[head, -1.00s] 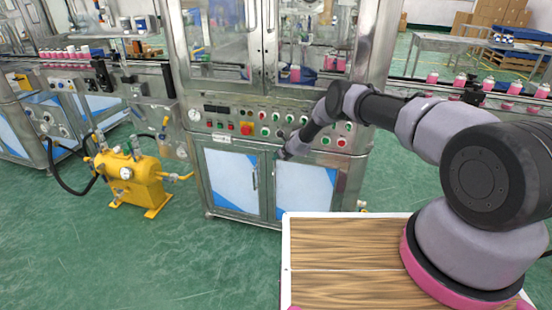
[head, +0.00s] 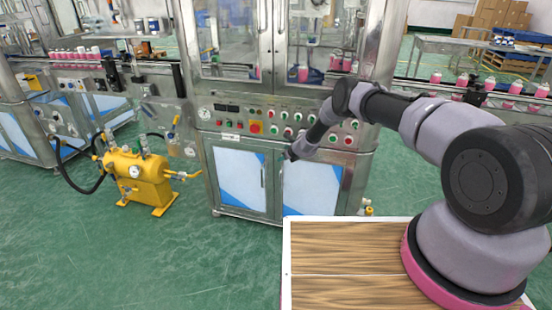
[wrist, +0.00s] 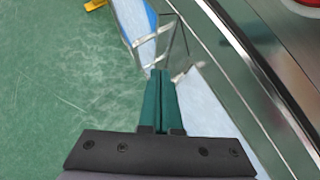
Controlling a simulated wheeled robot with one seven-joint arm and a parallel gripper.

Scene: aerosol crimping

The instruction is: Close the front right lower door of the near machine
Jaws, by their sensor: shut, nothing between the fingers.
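The near machine (head: 285,119) is a steel cabinet with a control panel above two lower doors. The front right lower door (head: 312,187) has a white and blue panel; in the head view it looks close to flush, and I cannot tell whether it is slightly ajar. It also shows as a pale panel in the wrist view (wrist: 200,98). My gripper (head: 288,156) is at the top of the seam between the lower doors, just under the control panel. In the wrist view my gripper (wrist: 160,73) has its green fingers together and empty, close to metal handles (wrist: 155,38); contact is unclear.
The left lower door (head: 238,180) looks closed. Buttons and knobs (head: 285,131) sit just above my gripper. A yellow tank unit (head: 137,178) stands on the floor at left. Green floor (head: 190,255) is open in front of the machine.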

